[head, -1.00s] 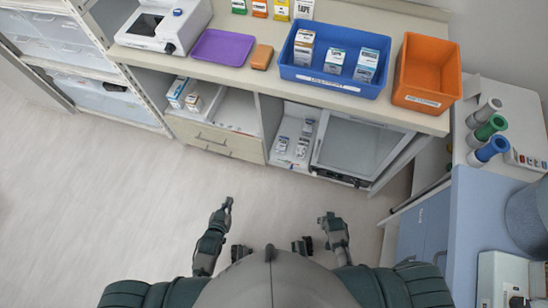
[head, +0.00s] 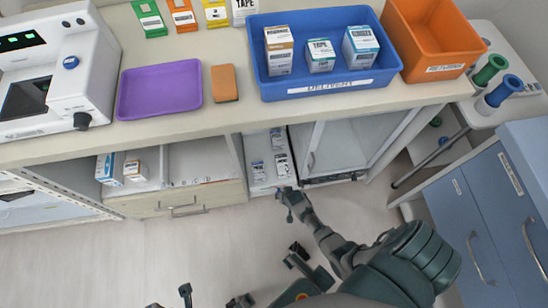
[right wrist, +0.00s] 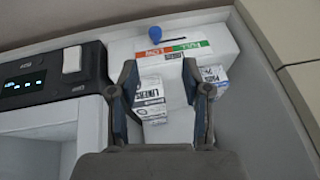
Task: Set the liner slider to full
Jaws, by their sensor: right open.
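The liner slider's blue knob (right wrist: 155,32) shows in the right wrist view, at the dark slot's left end, beside the red part of a red-and-green label (right wrist: 172,50). Liner boxes (right wrist: 152,110) lie below, partly hidden by my fingers. My right gripper (right wrist: 160,72) is open and empty, apart from the knob, its fingertips below the label. In the head view my right gripper (head: 286,194) is at the low opening of the liner compartment (head: 258,148). Part of my left gripper (head: 185,291) shows at the bottom edge.
A dark panel (right wrist: 50,75) with a lit display and white switch is left of the slider. The counter above holds a purple tray (head: 160,88), a blue bin (head: 330,88) with boxes and an orange bin (head: 432,45). A blue cabinet (head: 480,205) stands right; floor is clear left.

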